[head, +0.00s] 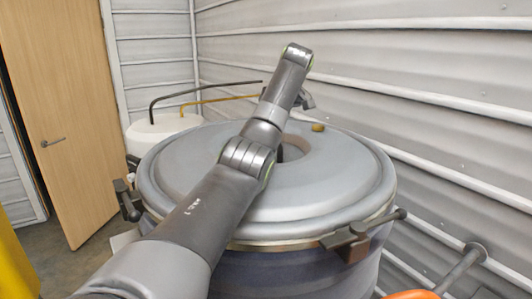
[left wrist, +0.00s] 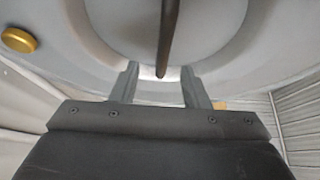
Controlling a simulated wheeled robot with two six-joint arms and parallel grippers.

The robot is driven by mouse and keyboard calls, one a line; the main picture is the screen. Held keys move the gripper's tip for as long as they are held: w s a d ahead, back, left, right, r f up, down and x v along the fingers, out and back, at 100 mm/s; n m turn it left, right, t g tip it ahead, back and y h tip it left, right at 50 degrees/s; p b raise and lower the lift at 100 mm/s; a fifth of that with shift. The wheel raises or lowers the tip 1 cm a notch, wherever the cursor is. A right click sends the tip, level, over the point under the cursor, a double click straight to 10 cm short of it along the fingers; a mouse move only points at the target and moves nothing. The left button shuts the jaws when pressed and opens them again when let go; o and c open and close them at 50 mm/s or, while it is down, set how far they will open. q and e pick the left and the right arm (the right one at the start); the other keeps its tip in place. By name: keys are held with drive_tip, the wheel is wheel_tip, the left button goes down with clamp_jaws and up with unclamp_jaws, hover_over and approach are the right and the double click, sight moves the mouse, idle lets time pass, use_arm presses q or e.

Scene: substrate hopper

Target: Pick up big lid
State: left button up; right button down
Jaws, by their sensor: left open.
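The big lid (head: 330,180) is a grey round cover with a recessed centre, lying on top of the large hopper drum (head: 300,270). My left arm reaches across it from the lower left and hides part of its middle. The left wrist view shows the lid's grey surface (left wrist: 90,50) close up. There my left gripper (left wrist: 160,72) is open, with its two fingers apart on either side of a dark bar (left wrist: 169,35), which looks like the lid's handle. Whether the fingers touch the bar is unclear. My right gripper is not in view.
A brass knob (head: 318,127) sits on the lid's far side. Dark clamps (head: 346,242) stick out at the drum's rim. A white tank (head: 160,130) with black and yellow pipes stands behind left. A corrugated wall is close on the right; a wooden door (head: 60,110) is at left.

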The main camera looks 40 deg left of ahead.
use_arm(q)
drive_tip(key=p+x, duration=0.1)
drive_tip(key=x, duration=0.2)
drive_tip(key=shift+a+f, duration=0.2)
drive_tip(key=shift+f, duration=0.1)
drive_tip(key=shift+a+f, duration=0.1)
drive_tip(key=shift+f, duration=0.1)
drive_tip(key=shift+a+f+p, duration=0.2)
drive_tip(key=shift+f+p, duration=0.2)
drive_tip(key=shift+p, duration=0.2)
drive_tip(key=p+x, duration=0.2)
drive_tip(key=x, duration=0.2)
drive_tip(key=shift+s+d+p, duration=0.1)
drive_tip(key=shift+s+p, duration=0.05)
drive_tip(key=shift+p, duration=0.15)
drive_tip(key=shift+f, duration=0.25)
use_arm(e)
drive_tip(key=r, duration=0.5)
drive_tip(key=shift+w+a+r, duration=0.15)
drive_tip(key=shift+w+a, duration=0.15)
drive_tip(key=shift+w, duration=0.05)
use_arm(q)
drive_tip(key=shift+f, duration=0.25)
